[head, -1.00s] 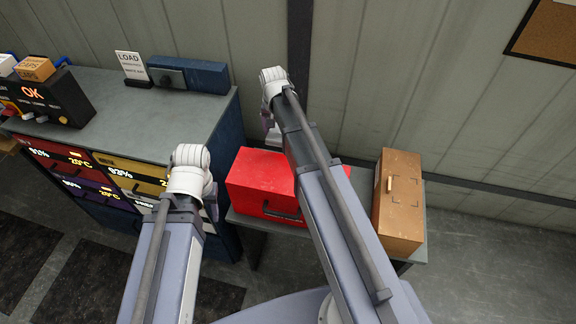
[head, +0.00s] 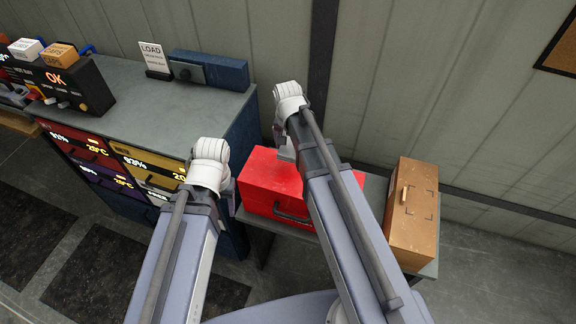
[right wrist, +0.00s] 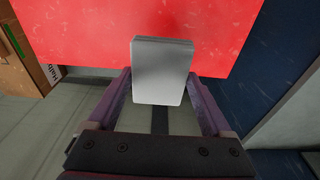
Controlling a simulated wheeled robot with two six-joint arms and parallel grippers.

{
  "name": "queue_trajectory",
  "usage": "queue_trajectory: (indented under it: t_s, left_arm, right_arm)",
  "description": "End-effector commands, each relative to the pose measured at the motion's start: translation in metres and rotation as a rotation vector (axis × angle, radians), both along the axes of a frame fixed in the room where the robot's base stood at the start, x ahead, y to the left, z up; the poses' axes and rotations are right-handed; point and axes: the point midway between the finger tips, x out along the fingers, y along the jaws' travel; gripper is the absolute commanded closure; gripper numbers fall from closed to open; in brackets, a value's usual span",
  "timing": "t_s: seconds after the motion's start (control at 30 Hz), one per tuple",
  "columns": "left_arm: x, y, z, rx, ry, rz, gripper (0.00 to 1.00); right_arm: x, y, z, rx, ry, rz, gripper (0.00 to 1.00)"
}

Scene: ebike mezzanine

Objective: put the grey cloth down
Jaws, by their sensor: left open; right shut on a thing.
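The grey cloth (right wrist: 162,72) is a folded, pale block between the fingers of my right gripper (right wrist: 165,95) in the right wrist view. My right gripper is shut on it. In the head view a pale part of the cloth (head: 286,152) shows below my right gripper (head: 281,138), by the back left of the red case. The wrist view shows red surface beyond the cloth; I cannot tell whether they touch. My left gripper (head: 230,203) is open, left of the red case, its fingers partly hidden by its wrist.
The red case (head: 272,180) and a brown box (head: 412,215) stand on a small grey table (head: 372,190). To the left is a bench (head: 140,118) with a sign (head: 154,58), a blue box (head: 215,70) and a display unit (head: 80,85). Bare bench top lies between them.

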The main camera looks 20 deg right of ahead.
Motion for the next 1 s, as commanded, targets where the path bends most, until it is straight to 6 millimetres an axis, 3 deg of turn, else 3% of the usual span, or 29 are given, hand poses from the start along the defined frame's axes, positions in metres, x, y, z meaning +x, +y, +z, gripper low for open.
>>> queue_trajectory:
  t_s: [0.03,0.1,0.37,0.57,0.83,1.0]
  left_arm:
    - [0.0,0.0,0.016,0.0,0.0,0.001,0.41]
    - [0.0,0.0,0.022,-0.001,0.0,0.002,0.41]
    - [0.0,0.0,0.024,-0.001,0.0,0.003,0.41]
    - [0.0,0.0,0.008,0.0,0.0,0.0,0.41]
    - [0.0,0.0,-0.033,0.001,0.0,-0.007,0.41]
    - [0.0,0.0,-0.04,0.001,0.0,-0.007,0.41]
  right_arm:
    - [-0.013,0.006,0.016,0.0,0.0,0.001,0.6]
    - [-0.02,0.011,0.022,0.0,0.0,-0.001,0.6]
    - [-0.026,0.016,0.024,0.0,0.0,-0.005,0.6]
    - [-0.026,0.016,0.008,-0.001,-0.001,-0.005,0.6]
    - [-0.026,0.016,-0.033,-0.001,-0.001,-0.005,0.6]
    - [-0.026,0.016,-0.04,-0.001,-0.001,-0.005,0.6]
